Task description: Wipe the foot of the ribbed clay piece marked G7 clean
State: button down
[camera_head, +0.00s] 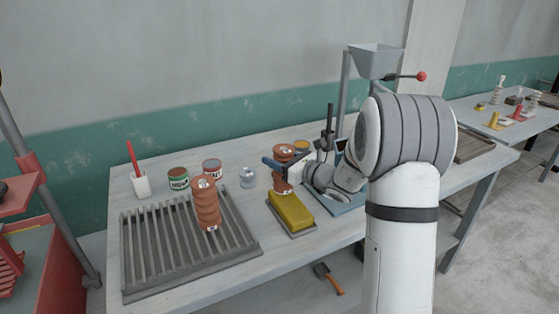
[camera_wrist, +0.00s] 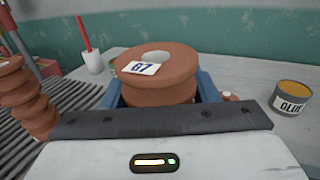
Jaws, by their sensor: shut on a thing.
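The ribbed clay piece marked G7 (camera_wrist: 157,75) is orange-brown and stands upright between the blue jaws of my gripper (camera_wrist: 161,92), which is shut on it. In the head view the piece (camera_head: 283,152) is just behind the yellow sponge (camera_head: 290,208), which lies on a small dark tray (camera_head: 305,232). My gripper (camera_head: 283,165) reaches it from the right. The foot is low behind the sponge; I cannot tell whether it touches anything. Another ribbed clay piece (camera_head: 206,205) stands on the slatted rack (camera_head: 150,262), and its edge shows in the wrist view (camera_wrist: 25,95).
The table's front right is clear.

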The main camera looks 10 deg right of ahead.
aim_at(279, 146)
jog(key=shift+r+p, duration=1.15)
jog(key=shift+r, duration=1.3)
